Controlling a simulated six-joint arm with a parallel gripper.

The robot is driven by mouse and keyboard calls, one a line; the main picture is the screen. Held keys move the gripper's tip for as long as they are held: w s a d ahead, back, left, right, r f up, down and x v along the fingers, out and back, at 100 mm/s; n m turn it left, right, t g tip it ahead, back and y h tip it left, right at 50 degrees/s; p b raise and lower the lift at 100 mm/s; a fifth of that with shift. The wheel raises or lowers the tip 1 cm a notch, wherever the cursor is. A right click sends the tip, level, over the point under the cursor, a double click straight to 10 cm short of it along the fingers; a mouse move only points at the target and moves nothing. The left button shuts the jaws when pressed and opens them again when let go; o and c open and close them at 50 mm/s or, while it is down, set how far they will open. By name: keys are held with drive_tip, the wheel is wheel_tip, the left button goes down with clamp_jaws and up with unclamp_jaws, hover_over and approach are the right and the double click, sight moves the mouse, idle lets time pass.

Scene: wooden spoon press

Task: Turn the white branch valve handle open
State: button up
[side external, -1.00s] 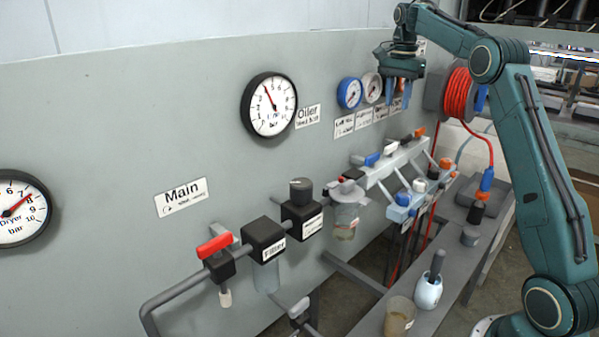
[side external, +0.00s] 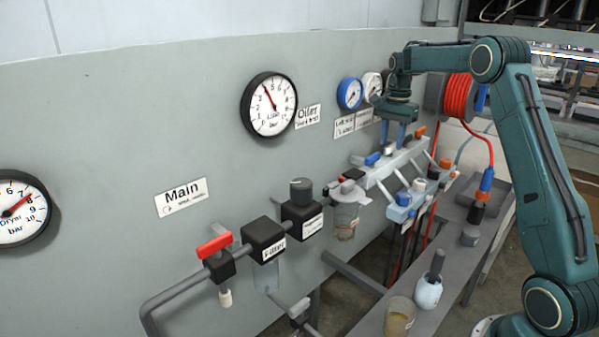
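The white branch valve handle (side external: 389,150) sits on the grey manifold (side external: 402,158), between a blue handle (side external: 373,159) on the left and black and orange parts to its right. My gripper (side external: 392,143) points down over the white handle. Its two blue fingers are apart, with the tips at about the handle's height in the picture. The handle shows partly between them. I cannot tell whether either finger touches it.
An orange handle (side external: 420,131) stands close to the right of my gripper. The panel with small gauges (side external: 350,93) rises close behind. A red hose reel (side external: 456,97) is at the right. A bottle (side external: 428,292) and a cup (side external: 399,318) stand on the lower bench.

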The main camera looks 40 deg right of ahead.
drive_tip(key=shift+f, duration=0.65)
clamp_jaws()
